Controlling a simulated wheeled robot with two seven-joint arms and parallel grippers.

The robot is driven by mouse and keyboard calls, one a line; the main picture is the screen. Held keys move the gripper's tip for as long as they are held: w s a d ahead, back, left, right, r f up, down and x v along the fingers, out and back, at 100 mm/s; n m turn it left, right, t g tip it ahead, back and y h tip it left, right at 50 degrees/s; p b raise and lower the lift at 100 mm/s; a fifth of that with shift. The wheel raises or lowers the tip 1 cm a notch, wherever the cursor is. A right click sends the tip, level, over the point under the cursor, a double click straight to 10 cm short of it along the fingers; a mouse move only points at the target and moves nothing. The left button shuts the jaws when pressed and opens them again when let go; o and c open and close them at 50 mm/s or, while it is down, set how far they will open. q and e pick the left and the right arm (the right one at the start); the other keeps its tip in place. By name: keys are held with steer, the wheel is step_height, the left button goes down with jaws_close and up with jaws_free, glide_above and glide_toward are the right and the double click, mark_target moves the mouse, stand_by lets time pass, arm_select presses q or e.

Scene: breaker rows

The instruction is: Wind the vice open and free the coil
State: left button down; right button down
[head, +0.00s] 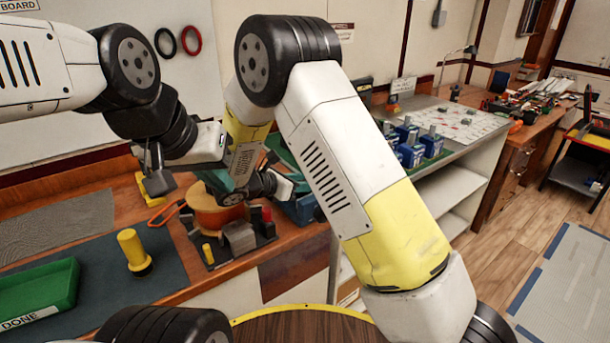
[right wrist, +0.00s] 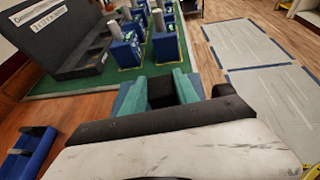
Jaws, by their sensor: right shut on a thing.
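The vice (head: 238,238) stands on the bench in the head view, its grey jaws toward me and small red parts at its right. The copper-coloured coil (head: 212,214) is just behind the jaws, partly hidden. My right gripper (right wrist: 160,92) shows in the right wrist view with teal pads closed around a dark thing, too little of which shows to name. In the head view my right wrist is above and right of the coil.
A yellow knobbed piece (head: 133,252) and a green DONE tray (head: 42,300) are at the left. Orange-handled pliers (head: 165,213) lie beside the coil. Several blue breakers (head: 410,148) stand to the right; they also show in the right wrist view (right wrist: 124,50).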

steer(key=shift+w+a, duration=0.2)
steer(key=shift+w, duration=0.05)
stand_by(0.5)
steer(key=c, duration=0.8)
jaws_free()
steer(key=shift+c, duration=0.2)
